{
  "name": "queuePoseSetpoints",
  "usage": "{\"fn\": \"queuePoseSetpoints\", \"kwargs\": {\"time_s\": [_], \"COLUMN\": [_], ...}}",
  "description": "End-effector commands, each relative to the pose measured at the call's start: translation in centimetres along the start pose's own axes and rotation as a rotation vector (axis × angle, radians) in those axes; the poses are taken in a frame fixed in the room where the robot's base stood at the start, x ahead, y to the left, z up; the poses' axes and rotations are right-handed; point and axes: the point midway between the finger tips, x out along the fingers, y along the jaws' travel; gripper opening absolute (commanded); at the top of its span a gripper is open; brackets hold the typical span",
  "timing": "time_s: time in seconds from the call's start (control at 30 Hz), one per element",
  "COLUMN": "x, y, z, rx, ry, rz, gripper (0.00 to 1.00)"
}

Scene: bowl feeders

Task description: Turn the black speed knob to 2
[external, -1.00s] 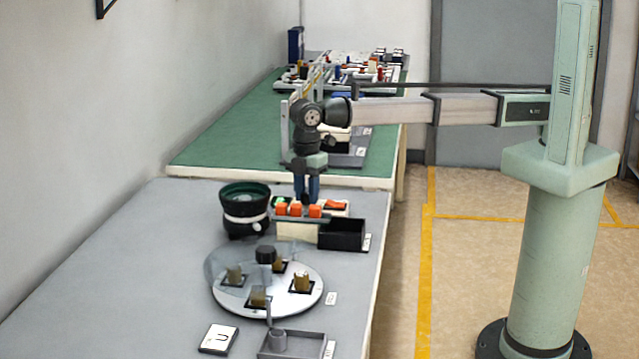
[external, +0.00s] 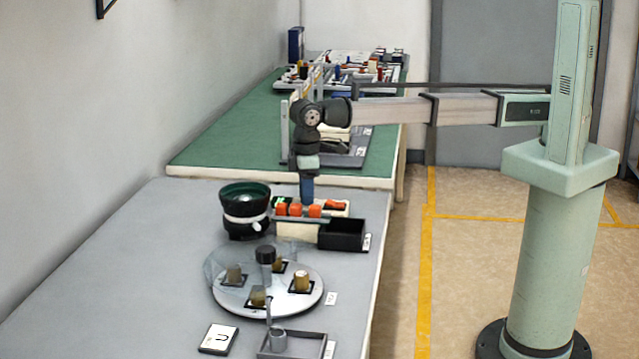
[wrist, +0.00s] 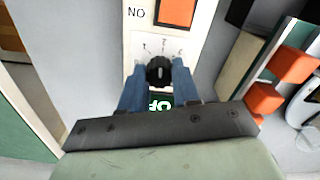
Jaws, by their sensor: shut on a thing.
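The black speed knob (wrist: 159,70) sits on a white control panel (wrist: 143,50) in the wrist view. Small dial marks curve above it, and its white pointer line points roughly up toward the middle mark. The numbers are small and tilted. My gripper (wrist: 159,82) is shut on the knob, one blue finger on each side. In the external view my gripper (external: 307,198) points down at the panel behind a row of orange blocks (external: 298,210), and the knob is hidden there.
An orange switch (wrist: 177,11) lies beyond the knob, and a green label (wrist: 160,102) shows between the fingers. A black bowl feeder (external: 246,222) stands left, a black bin (external: 342,234) right, and a round disc (external: 262,306) with parts in front.

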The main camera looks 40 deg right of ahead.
Motion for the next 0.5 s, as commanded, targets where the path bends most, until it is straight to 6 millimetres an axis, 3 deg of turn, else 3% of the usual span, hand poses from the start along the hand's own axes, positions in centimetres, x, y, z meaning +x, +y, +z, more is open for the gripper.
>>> {"fn": "queuePoseSetpoints", "kwargs": {"time_s": [0.5], "x": [-0.05], "y": [0.00], "z": [-0.04], "rx": [0.114], "ry": [0.001], "rz": [0.000], "gripper": [0.01]}}
